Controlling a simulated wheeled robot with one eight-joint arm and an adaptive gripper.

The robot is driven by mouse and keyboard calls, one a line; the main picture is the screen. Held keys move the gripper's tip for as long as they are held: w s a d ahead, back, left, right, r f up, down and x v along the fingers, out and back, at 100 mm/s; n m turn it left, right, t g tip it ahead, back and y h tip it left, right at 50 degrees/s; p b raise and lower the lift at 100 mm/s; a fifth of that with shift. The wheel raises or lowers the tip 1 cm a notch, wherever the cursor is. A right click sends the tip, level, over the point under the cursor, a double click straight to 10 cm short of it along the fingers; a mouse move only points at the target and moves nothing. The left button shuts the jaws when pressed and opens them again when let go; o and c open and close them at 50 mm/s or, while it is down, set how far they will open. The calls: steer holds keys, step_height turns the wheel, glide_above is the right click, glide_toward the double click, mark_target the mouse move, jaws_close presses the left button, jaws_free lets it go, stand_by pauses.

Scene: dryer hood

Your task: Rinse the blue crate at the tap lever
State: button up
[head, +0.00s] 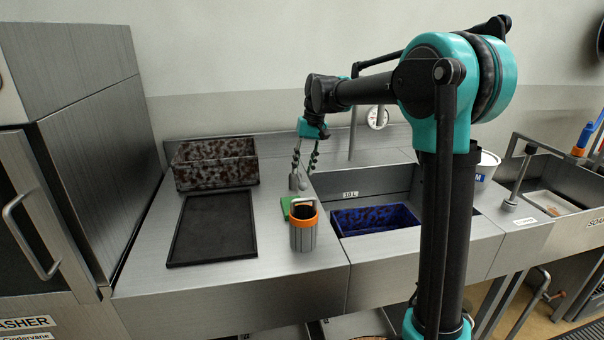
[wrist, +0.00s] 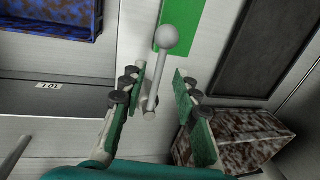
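The blue crate (head: 378,219), speckled with dark brown dirt, sits in the middle sink basin. Its corner also shows at the upper left of the wrist view (wrist: 88,32). A grey lever with a ball knob (wrist: 167,38), which looks like the tap lever, stands out from the counter in the wrist view. My gripper (head: 305,167) hangs over the counter left of the basin, apart from the crate. In the wrist view its fingers (wrist: 160,85) are spread, with the lever between them. I cannot tell whether either finger touches it.
A grey can with an orange rim (head: 303,234) stands on the counter's front part. A brown speckled crate (head: 215,164) and black tray (head: 213,228) lie left. A green patch (wrist: 185,22) lies by the knob. A white tub (head: 487,166) and another sink (head: 570,180) are at right.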

mark_target(299, 177)
steer(key=shift+s+a+f, duration=0.1)
steer(key=shift+a+f, duration=0.05)
steer(key=shift+f, duration=0.5)
steer(key=shift+a+f, duration=0.1)
steer(key=shift+f, duration=0.55)
steer(key=shift+c, duration=0.4)
jaws_close()
